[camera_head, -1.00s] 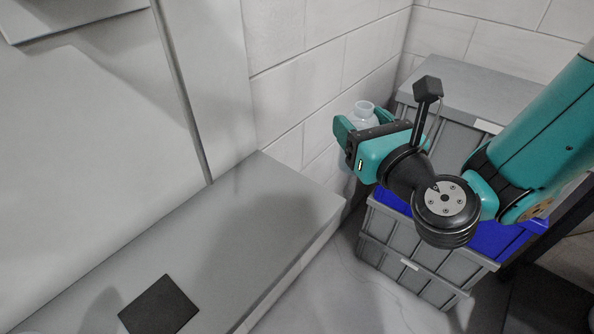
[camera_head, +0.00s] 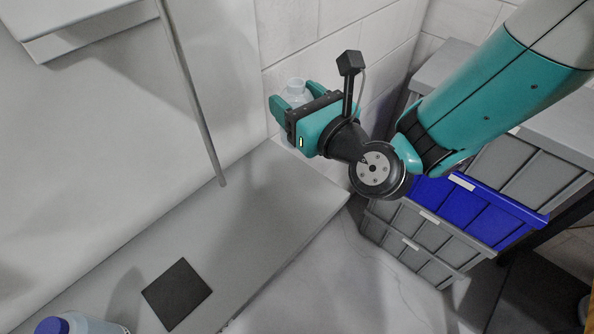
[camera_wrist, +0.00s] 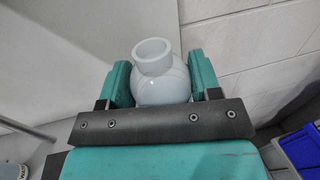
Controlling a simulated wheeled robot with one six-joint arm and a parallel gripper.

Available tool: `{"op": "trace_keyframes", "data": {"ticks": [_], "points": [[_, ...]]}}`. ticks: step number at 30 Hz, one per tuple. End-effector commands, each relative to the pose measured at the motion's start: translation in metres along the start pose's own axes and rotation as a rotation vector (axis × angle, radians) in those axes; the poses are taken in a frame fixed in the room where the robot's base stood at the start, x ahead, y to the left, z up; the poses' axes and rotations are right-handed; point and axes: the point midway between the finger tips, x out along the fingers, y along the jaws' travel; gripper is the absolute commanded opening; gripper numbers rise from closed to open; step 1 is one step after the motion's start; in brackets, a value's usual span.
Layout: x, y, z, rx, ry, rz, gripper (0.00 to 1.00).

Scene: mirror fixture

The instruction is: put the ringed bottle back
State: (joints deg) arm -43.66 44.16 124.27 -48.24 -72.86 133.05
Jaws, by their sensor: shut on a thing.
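A pale, translucent bottle (camera_head: 296,87) with a round body and an open neck is held in my gripper (camera_head: 297,101). In the wrist view the bottle (camera_wrist: 162,88) sits between the two teal fingers, neck up, and its lower part is hidden behind the gripper's dark bar. My gripper is shut on it, in the air by the white block wall, above the far end of the grey ledge. A dark square pad (camera_head: 176,294) lies bare on the ledge (camera_head: 245,235). I cannot make out a ring on the held bottle.
Another bottle with a blue cap (camera_head: 52,325) is cut off at the lower left. A thin upright edge (camera_head: 195,100) and a light shelf (camera_head: 90,35) stand at the left. Grey crates (camera_head: 410,235) and a blue crate (camera_head: 475,205) are stacked at the right.

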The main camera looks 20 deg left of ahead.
Motion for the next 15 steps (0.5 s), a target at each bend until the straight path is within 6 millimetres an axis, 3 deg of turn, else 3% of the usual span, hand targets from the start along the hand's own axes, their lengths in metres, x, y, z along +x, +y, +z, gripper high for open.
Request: {"op": "trace_keyframes", "data": {"ticks": [1,6,10,15], "points": [[0.000,-0.001,-0.024,0.001,0.000,-0.001,0.24],[0.000,-0.001,-0.062,0.001,-0.001,-0.002,0.24],[0.000,-0.001,-0.082,0.001,-0.001,-0.002,0.24],[0.000,-0.001,-0.090,0.000,-0.002,-0.002,0.24]]}}
